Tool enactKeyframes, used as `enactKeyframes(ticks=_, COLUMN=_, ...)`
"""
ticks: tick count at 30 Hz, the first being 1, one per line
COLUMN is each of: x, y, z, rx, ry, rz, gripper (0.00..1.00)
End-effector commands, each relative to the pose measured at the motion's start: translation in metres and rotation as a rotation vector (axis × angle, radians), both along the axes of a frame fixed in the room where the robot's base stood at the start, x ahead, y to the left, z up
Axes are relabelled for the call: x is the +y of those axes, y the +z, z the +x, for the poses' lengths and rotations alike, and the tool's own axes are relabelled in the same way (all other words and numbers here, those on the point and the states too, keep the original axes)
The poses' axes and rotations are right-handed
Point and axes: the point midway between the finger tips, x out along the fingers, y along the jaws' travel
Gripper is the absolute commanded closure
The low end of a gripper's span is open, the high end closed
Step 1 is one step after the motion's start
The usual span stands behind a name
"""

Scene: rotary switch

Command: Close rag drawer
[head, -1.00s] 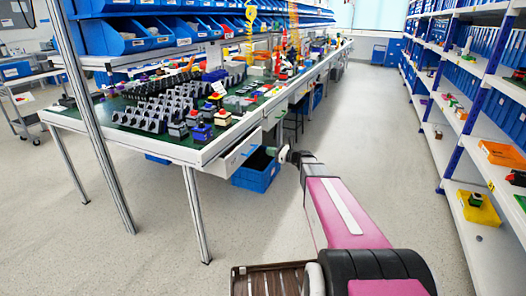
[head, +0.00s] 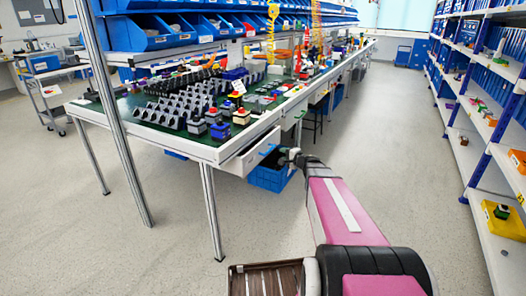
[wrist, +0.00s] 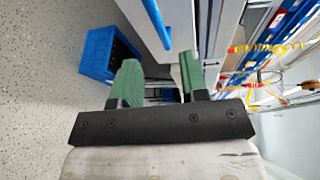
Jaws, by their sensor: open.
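A white drawer (head: 247,158) with a blue handle (head: 267,149) is at the near right end of the workbench, under its top. It seems to stand out a little from the bench; how far is hard to tell. In the wrist view its blue handle (wrist: 157,22) is at the top, ahead of my gripper. My gripper (wrist: 160,82) has two green fingers, spread apart with nothing between them. In the head view my gripper (head: 290,156) is small, just right of the drawer front. I cannot tell whether it touches the drawer. A rag is not visible.
The workbench (head: 190,151) carries several black holders and small coloured parts. A blue crate (head: 271,178) is on the floor below the drawer; it also shows in the wrist view (wrist: 107,52). Shelving (head: 484,150) stands at right. The aisle floor between is clear.

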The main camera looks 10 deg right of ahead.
Motion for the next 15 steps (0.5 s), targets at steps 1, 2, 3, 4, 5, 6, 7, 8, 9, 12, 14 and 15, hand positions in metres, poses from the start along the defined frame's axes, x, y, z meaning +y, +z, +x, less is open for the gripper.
enactKeyframes(ticks=1, x=-0.003, y=0.0, z=-0.002, rx=-0.022, ry=-0.006, rz=-0.042, gripper=0.6)
enactKeyframes(ticks=2, x=-0.004, y=-0.001, z=-0.003, rx=-0.032, ry=-0.009, rz=-0.063, gripper=0.6)
enactKeyframes(ticks=3, x=-0.005, y=-0.001, z=-0.003, rx=-0.043, ry=-0.013, rz=-0.086, gripper=0.6)
enactKeyframes(ticks=4, x=-0.006, y=-0.001, z=-0.003, rx=-0.05, ry=-0.014, rz=-0.099, gripper=0.6)
enactKeyframes(ticks=5, x=-0.006, y=-0.001, z=-0.003, rx=-0.054, ry=-0.014, rz=-0.107, gripper=0.6)
enactKeyframes(ticks=6, x=-0.006, y=-0.002, z=-0.002, rx=-0.057, ry=-0.015, rz=-0.115, gripper=0.6)
enactKeyframes(ticks=7, x=-0.006, y=-0.002, z=-0.001, rx=-0.059, ry=-0.015, rz=-0.118, gripper=0.6)
enactKeyframes(ticks=8, x=-0.006, y=-0.002, z=0.0, rx=-0.06, ry=-0.015, rz=-0.119, gripper=0.6)
enactKeyframes(ticks=9, x=-0.005, y=-0.003, z=0.002, rx=-0.06, ry=-0.014, rz=-0.119, gripper=0.6)
enactKeyframes(ticks=12, x=-0.001, y=-0.004, z=0.009, rx=-0.059, ry=-0.014, rz=-0.118, gripper=0.6)
enactKeyframes(ticks=14, x=0.002, y=-0.006, z=0.016, rx=-0.059, ry=-0.015, rz=-0.117, gripper=0.6)
enactKeyframes(ticks=15, x=0.005, y=-0.007, z=0.02, rx=-0.059, ry=-0.014, rz=-0.117, gripper=0.6)
